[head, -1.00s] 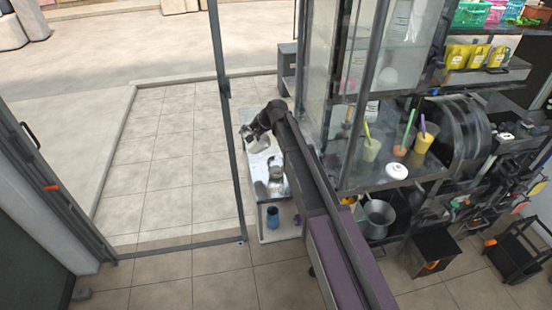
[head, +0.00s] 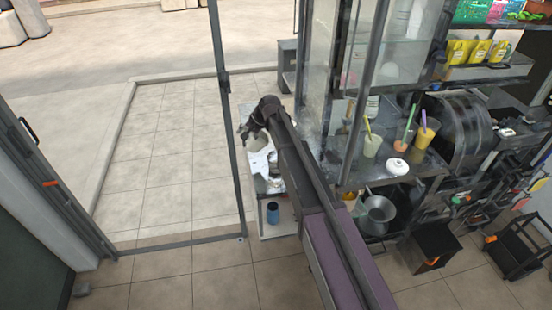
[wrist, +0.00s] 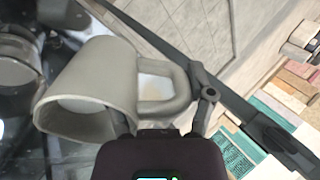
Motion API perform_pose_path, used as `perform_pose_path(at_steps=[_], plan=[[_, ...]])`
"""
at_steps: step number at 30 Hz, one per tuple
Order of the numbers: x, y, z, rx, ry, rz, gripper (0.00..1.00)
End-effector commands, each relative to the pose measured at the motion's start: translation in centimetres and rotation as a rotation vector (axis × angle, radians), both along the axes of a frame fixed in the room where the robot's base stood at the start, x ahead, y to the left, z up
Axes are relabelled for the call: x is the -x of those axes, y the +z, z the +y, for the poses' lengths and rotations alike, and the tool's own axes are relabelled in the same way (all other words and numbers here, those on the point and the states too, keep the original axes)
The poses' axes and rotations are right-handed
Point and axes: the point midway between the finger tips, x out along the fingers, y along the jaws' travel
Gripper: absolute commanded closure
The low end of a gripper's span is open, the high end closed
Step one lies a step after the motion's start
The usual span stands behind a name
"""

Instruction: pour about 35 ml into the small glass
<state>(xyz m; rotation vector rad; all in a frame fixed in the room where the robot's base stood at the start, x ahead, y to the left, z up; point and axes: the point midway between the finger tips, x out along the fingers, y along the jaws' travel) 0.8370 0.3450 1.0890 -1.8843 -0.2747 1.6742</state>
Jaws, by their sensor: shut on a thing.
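My gripper (wrist: 165,108) is shut on the handle of a grey mug (wrist: 95,80) in the wrist view. The mug is tilted in that picture, its mouth facing lower left; I cannot tell what is inside. A clear round glass (wrist: 18,52) shows at the left edge, beside the mug and apart from its mouth; I cannot tell if it is the small glass. In the head view my gripper (head: 257,126) is over the far end of a narrow white-topped stand (head: 262,162), and a shiny vessel (head: 275,185) there is partly hidden by my arm.
A blue cup (head: 272,212) stands at the near end, below the stand's top. A glass cabinet (head: 318,85) and a counter with drinks and a white-lidded pot (head: 395,167) are close on the right. Tiled floor (head: 180,160) is open to the left beyond a door post (head: 232,130).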

Motion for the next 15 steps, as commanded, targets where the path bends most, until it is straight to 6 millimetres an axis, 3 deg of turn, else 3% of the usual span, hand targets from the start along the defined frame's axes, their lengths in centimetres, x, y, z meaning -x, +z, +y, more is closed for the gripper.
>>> perform_pose_path(at_steps=[15], plan=[[-0.5, -4.1, 1.5, 0.224, -0.005, 0.081, 0.92]])
